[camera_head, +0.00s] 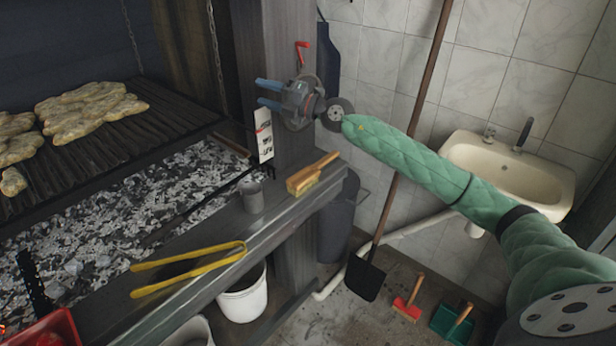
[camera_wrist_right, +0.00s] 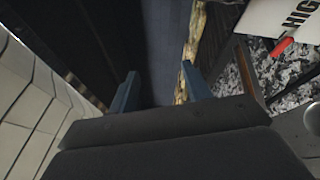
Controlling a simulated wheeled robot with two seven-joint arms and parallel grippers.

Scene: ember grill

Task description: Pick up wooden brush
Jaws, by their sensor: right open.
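The wooden brush (camera_head: 314,174) lies on the grill's front ledge at its right end, with its handle pointing up and to the right. My right gripper (camera_head: 260,94) is open and empty, with its blue fingers pointing left, above and behind the brush near the dark pillar. The two fingers also show in the right wrist view (camera_wrist_right: 158,82), with nothing between them. I cannot make out the brush in the right wrist view. My left gripper is not in view.
A grey metal cup (camera_head: 251,197) and yellow tongs (camera_head: 190,268) are on the ledge left of the brush. A long-handled shovel (camera_head: 366,278) leans against the tiled wall near a sink (camera_head: 510,172).

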